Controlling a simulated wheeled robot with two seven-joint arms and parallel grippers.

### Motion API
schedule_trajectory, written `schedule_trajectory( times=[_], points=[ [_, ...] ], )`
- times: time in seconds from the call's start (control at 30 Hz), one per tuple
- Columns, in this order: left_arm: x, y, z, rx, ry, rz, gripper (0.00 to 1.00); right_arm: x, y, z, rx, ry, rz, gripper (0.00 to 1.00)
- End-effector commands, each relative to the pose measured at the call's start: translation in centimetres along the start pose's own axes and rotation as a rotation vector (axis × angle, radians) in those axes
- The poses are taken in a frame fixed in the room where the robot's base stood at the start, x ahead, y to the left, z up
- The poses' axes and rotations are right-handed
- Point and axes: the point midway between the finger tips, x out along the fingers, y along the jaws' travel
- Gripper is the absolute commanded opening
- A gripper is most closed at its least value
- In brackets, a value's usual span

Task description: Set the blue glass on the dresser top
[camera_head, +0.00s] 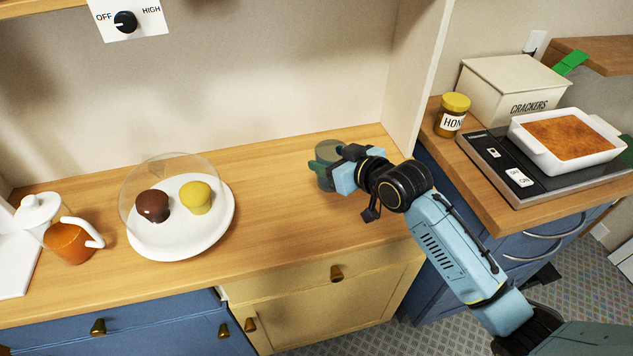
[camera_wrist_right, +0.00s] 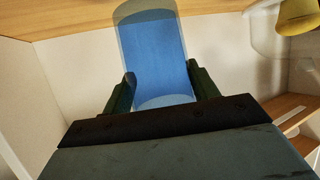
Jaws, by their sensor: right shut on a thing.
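The blue glass (camera_wrist_right: 155,55) is a see-through tumbler between the two dark green fingers of my right gripper (camera_wrist_right: 160,90) in the wrist view. In the head view the glass (camera_head: 325,181) looks grey-green and is partly hidden by the fingers. My right gripper (camera_head: 328,160) is shut on it over the back right part of the wooden dresser top (camera_head: 275,220). The base of the glass is at or very near the wood; I cannot tell whether it touches. My left gripper is not in view.
A white plate (camera_head: 170,247) with two cupcake-like items under a clear dome stands left of the glass. A white side panel (camera_head: 413,75) rises behind right. A honey jar (camera_head: 452,115) stands on the right counter. Wood between plate and glass is clear.

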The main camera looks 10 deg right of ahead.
Motion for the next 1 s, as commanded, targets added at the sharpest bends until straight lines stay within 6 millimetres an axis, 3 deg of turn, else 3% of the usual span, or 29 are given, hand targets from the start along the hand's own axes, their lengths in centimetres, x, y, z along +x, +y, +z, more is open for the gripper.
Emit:
schedule_trajectory(
  times=[0.1,0.33,0.53,0.9,0.93,1.0],
  points=[
    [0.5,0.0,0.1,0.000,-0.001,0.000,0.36,0.8,0.0,2.0,0.002,0.000,0.000,0.31],
    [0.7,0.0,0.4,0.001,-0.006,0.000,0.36,1.5,0.0,3.6,0.001,0.003,0.000,0.31],
    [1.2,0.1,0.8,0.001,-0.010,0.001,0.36,2.6,-0.1,6.2,0.001,0.002,0.000,0.31],
    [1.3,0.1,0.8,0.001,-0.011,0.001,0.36,2.8,0.0,6.6,-0.001,0.004,0.000,0.31],
    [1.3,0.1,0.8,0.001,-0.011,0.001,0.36,2.8,0.0,6.7,0.000,0.002,0.000,0.60],
    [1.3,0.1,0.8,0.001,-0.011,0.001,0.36,2.7,0.0,6.6,0.000,0.003,0.000,0.69]
  ],
)
